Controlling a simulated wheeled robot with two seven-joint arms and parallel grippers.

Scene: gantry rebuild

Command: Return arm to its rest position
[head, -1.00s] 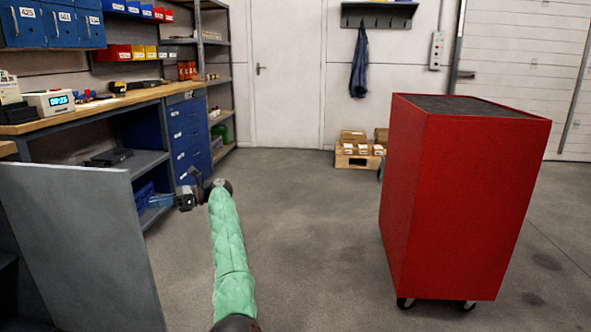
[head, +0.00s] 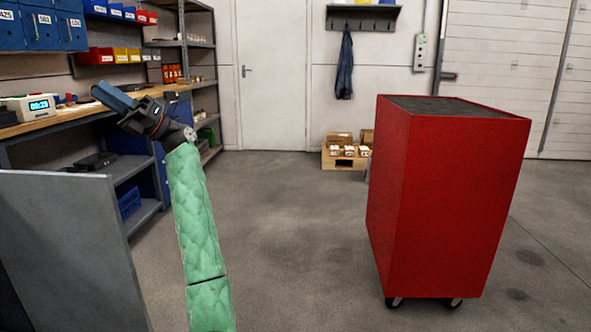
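My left arm, in a green quilted sleeve, rises from the bottom of the head view. Its dark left gripper (head: 118,103) points up and left, in front of the workbench (head: 78,121). A dark blue, blocky shape shows at the gripper's end. I cannot tell whether it is part of the gripper or something held, and the fingers do not show clearly. My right gripper is not in view.
A red wheeled cabinet (head: 440,205) stands on the right. A grey panel (head: 70,245) stands at the lower left. Shelves (head: 200,80) and a white door (head: 270,85) are behind. The floor (head: 290,240) between arm and cabinet is clear.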

